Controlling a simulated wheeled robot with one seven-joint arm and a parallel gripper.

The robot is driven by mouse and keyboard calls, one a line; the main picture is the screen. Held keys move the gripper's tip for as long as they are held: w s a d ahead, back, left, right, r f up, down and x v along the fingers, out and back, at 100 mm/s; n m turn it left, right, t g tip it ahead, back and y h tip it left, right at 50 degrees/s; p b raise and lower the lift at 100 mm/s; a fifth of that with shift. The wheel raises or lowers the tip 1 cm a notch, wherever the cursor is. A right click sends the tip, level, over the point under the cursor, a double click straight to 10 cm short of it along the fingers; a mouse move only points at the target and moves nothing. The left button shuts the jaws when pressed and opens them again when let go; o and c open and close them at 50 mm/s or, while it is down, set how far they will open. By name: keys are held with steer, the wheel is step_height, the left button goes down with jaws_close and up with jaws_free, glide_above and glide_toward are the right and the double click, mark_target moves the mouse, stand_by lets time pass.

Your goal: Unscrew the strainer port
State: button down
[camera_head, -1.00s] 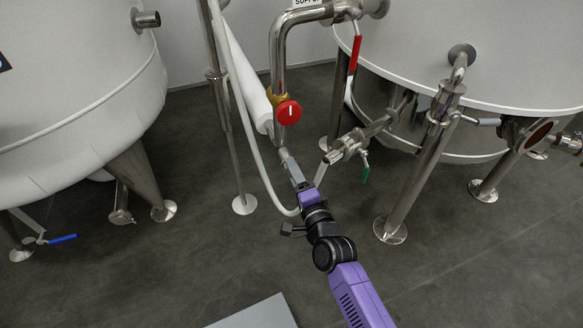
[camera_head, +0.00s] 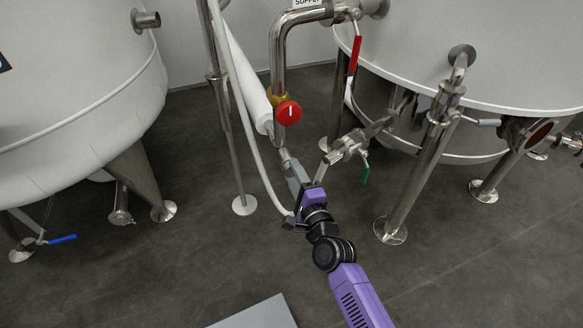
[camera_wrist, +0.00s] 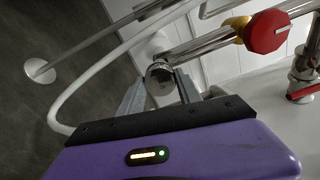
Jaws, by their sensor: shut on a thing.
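The strainer port (camera_head: 284,155) is a short metal branch with a round end, slanting down from the steel pipe below the red-handled valve. In the wrist view its round metal end (camera_wrist: 160,75) shows between the two grey fingers. My gripper (camera_head: 298,172) reaches up to it from below and is shut on it; the fingers also show in the wrist view (camera_wrist: 158,92), one on each side. The fingers hide part of the port in the head view.
A red round knob (camera_head: 288,113) sits on the pipe just above. A green-handled valve (camera_head: 350,148) is close on the right. A white hose (camera_head: 250,140) curves down on the left. Large tanks (camera_head: 75,100) stand on both sides; grey floor is open below.

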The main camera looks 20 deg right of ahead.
steer(key=n, duration=0.4)
steer(key=n, duration=0.5)
steer(key=shift+f+n, duration=0.1)
steer(key=shift+n, duration=0.2)
steer(key=n, duration=0.5)
steer(key=shift+s, duration=0.1)
